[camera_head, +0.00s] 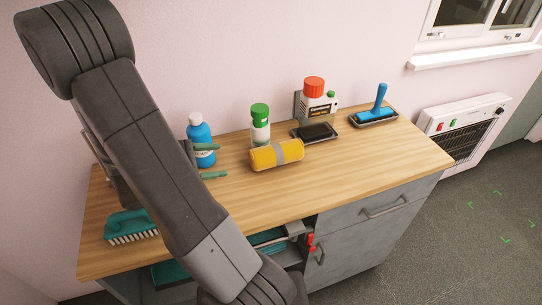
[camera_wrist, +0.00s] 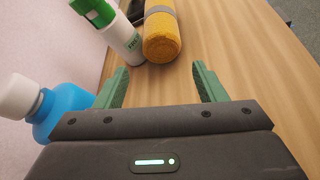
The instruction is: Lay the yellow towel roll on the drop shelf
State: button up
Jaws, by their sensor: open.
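The yellow towel roll (camera_head: 264,158) lies on its side on the wooden worktop (camera_head: 350,170), with a grey band around it. In the wrist view the roll (camera_wrist: 162,42) lies ahead of the fingertips, roughly lengthwise between their lines. My gripper (camera_head: 216,161) is open and empty, just left of the roll, its green fingers pointing toward it. A gap shows between the fingertips (camera_wrist: 160,82) and the roll. I cannot tell for sure which surface is the drop shelf; an open compartment with teal items (camera_head: 270,238) shows under the worktop, partly hidden by my arm.
A white bottle with a green cap (camera_head: 260,132) stands right behind the roll. A blue bottle (camera_head: 199,138) stands beside my gripper. Behind are a red-capped container (camera_head: 314,105), a black tray (camera_head: 315,133) and a blue-handled tool (camera_head: 379,102). A teal brush (camera_head: 130,225) lies front left.

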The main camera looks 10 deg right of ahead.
aim_at(252, 158)
jog(key=b+x, duration=0.2)
jog(key=x, duration=0.5)
jog(key=shift+d+f+b, duration=0.2)
jog(key=shift+d+b, duration=0.05)
jog(key=shift+b, duration=0.15)
jog(key=shift+b+x, duration=0.75)
jog(key=shift+x, duration=2.4)
jog(key=shift+r, duration=0.15)
jog(key=c, duration=0.8)
